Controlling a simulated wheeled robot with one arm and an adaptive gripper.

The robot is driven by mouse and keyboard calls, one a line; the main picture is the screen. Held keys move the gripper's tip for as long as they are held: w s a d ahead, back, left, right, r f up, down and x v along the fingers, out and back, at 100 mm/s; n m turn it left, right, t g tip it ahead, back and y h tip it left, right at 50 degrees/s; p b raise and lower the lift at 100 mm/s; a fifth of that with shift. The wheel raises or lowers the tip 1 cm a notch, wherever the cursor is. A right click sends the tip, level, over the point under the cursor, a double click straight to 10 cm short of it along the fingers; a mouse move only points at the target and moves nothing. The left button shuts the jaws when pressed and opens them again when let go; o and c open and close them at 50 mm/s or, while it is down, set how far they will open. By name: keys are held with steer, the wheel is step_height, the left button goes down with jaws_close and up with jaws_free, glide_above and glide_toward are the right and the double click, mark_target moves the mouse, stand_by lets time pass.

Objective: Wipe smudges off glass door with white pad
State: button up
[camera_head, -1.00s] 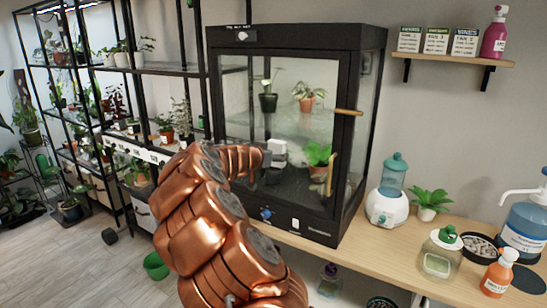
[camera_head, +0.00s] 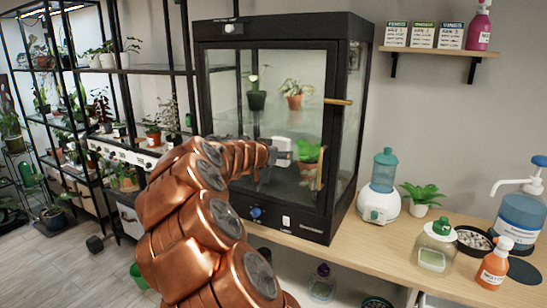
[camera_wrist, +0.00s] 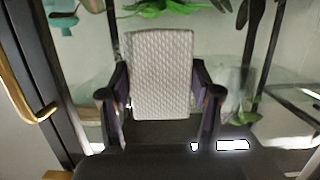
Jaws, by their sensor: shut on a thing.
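The glass door (camera_head: 231,150) is the black-framed front of a plant cabinet, and it looks closed. My gripper (camera_head: 271,156) is in front of its lower middle. The gripper is shut on the white pad (camera_head: 283,160), which is textured and upright between the fingers in the wrist view (camera_wrist: 160,75). The pad is at or very near the glass; I cannot tell if it touches. Faint hazy smudges (camera_head: 312,122) show on the glass right of centre, above the pad. A pale hazy patch (camera_wrist: 275,115) also shows right of the pad in the wrist view.
A brass handle (camera_head: 321,168) stands at the door's right edge, right of the pad. Potted plants (camera_head: 295,94) are behind the glass. The cabinet stands on a wooden counter (camera_head: 385,240) with a teal-topped humidifier (camera_head: 384,190) and bottles to the right. Black shelves stand left.

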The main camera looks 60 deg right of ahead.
mark_target(300, 155)
steer(key=shift+s+d+b, duration=0.1)
steer(key=shift+s+b, duration=0.6)
steer(key=shift+s, duration=0.4)
steer(key=shift+s+f+b, duration=0.1)
steer(key=shift+s+b, duration=0.75)
steer(key=shift+s, duration=0.15)
steer(key=shift+s+d+b, duration=0.1)
steer(key=shift+s+b, duration=0.45)
steer(key=shift+s, duration=0.5)
steer(key=shift+b, duration=0.5)
steer(key=shift+w, duration=0.1)
